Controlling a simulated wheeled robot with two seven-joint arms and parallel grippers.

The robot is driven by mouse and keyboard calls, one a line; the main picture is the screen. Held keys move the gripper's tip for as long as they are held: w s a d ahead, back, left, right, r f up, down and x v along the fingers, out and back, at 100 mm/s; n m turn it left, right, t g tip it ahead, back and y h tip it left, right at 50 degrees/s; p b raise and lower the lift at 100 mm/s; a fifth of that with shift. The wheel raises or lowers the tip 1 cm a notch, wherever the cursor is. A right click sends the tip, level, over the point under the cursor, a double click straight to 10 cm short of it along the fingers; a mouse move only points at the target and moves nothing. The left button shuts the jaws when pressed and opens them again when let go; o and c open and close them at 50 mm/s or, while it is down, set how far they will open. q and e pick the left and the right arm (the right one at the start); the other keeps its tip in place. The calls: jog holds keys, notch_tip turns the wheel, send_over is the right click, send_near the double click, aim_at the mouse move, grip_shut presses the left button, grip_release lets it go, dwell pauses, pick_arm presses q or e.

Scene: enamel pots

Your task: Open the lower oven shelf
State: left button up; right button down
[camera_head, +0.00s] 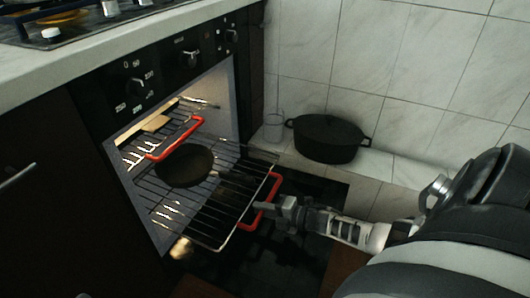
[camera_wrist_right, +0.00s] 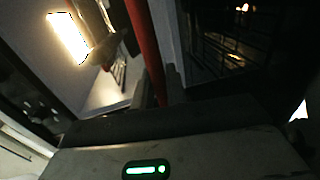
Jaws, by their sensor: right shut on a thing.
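The lower oven shelf (camera_head: 215,225) is a wire rack that sticks out of the lit oven toward the right. Its red handle (camera_head: 274,188) runs along its outer edge. My right gripper (camera_head: 262,206) is at this handle and shut on it. In the right wrist view the red handle (camera_wrist_right: 146,45) passes down between the fingers. A dark round pan (camera_head: 185,165) sits in the oven area over the racks; I cannot tell which rack bears it. My left gripper is not in view.
A second red handle (camera_head: 180,141) marks the upper rack inside the oven. A black pot (camera_head: 328,138) and a clear glass (camera_head: 273,126) stand on the tiled ledge behind. The counter (camera_head: 110,42) with a hob is above the oven.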

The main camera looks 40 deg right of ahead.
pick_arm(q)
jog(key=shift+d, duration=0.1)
pick_arm(e)
jog(key=shift+s, duration=0.2)
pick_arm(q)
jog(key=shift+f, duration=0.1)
pick_arm(e)
jog(key=c, duration=1.5)
grip_release()
jog(key=shift+o, duration=0.2)
jog(key=shift+d, duration=0.1)
jog(key=shift+s, duration=0.1)
